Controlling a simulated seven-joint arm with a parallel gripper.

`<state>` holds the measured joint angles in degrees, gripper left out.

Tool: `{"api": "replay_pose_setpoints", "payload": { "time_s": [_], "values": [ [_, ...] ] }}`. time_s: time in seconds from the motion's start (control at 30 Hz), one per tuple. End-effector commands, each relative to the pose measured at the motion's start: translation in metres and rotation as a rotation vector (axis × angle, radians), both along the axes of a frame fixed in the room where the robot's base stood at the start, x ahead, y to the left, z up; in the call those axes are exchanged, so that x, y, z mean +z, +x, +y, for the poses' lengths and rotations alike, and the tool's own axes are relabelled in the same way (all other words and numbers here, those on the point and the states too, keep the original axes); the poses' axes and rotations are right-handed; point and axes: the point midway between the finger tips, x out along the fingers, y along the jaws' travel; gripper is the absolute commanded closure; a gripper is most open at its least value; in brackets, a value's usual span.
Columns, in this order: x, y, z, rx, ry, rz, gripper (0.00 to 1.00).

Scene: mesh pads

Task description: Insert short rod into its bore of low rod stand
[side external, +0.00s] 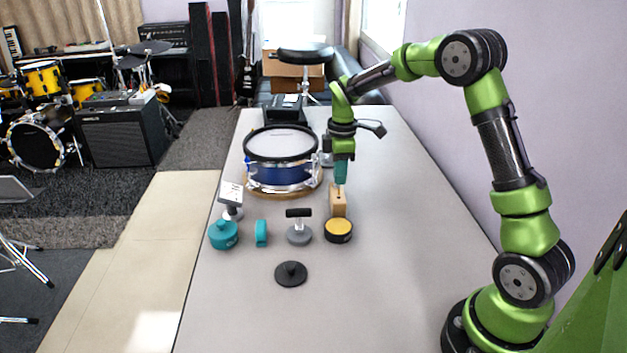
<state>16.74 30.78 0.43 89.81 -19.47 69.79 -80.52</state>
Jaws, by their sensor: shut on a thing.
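My gripper (340,181) points straight down just above a small wooden block, which looks like the low rod stand (338,207). The gripper is shut on a thin piece, seemingly the short rod (340,188), which shows only as a small upright stub between the fingertips and the top of the block. Most of the rod is hidden by the fingers. I cannot tell whether its lower end is inside the bore, touching the top or just in front of it. The bore itself cannot be made out.
A blue drum (280,176) stands close to the left of my gripper. A yellow-topped round pad (338,230) lies in front of the block. A grey handled piece (299,234), teal pieces (223,235) and a black disc (291,274) lie nearby. The table's right side is clear.

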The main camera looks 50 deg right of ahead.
Motion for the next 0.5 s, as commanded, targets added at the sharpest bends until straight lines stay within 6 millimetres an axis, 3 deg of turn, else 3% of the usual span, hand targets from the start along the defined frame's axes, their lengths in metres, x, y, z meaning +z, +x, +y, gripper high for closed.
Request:
{"api": "replay_pose_setpoints", "payload": {
  "time_s": [0.5],
  "values": [
    [-0.025,0.000,0.000,-0.001,0.001,0.001,1.00]
  ]
}}
